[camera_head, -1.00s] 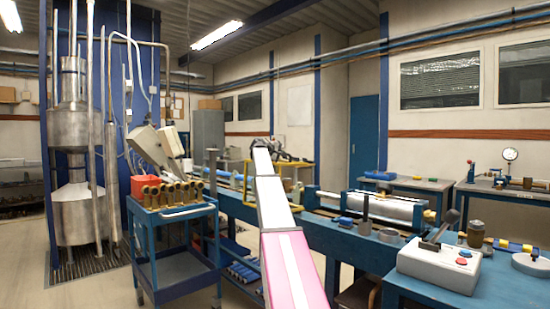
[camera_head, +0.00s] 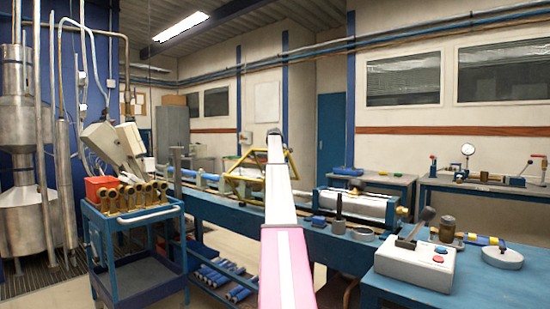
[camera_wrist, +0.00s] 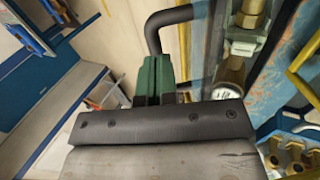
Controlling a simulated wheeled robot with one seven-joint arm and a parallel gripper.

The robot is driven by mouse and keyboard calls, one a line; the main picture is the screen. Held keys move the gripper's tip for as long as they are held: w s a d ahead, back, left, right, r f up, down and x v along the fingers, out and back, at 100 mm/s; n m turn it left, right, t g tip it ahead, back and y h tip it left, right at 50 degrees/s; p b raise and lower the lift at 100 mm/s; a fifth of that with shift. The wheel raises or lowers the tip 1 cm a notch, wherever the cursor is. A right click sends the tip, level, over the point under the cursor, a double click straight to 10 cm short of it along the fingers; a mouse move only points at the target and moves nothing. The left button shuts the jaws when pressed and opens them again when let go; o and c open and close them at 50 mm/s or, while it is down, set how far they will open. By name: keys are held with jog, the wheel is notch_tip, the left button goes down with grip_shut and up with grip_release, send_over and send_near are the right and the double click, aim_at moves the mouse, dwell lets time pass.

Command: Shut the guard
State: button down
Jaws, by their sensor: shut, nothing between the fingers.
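The guard (camera_head: 236,186) is a yellow tube frame with clear panels over the long blue bench, at mid-picture in the head view. It looks tilted, and my arm covers part of it. My gripper (camera_head: 274,133) is at the guard's upper part in the head view. In the wrist view, my gripper's green fingers (camera_wrist: 155,77) are together with nothing between them. A dark bent handle bar (camera_wrist: 153,35) is just beyond the fingertips; I cannot tell whether they touch. A yellow tube (camera_wrist: 303,60) is at the right of that view.
Brass fittings and a meter (camera_wrist: 243,45) lie beyond the gripper in the wrist view. A blue trolley (camera_head: 135,222) with brass parts and a red bin (camera_head: 100,188) stands left of the bench. A grey control box (camera_head: 414,264) is at the front right. Floor shows between trolley and bench.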

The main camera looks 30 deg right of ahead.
jog(key=shift+g+y, duration=0.3)
jog(key=shift+y, duration=0.4)
jog(key=shift+w+d+f, duration=0.25)
jog(key=shift+d+f, duration=0.45)
jog(key=shift+f, duration=0.1)
jog(key=shift+w+d+f, duration=0.25)
jog(key=shift+d+f, duration=0.4)
jog(key=shift+f, duration=0.15)
jog(key=v, duration=1.4)
jog(key=shift+d+r, duration=0.2)
jog(key=shift+d, duration=0.2)
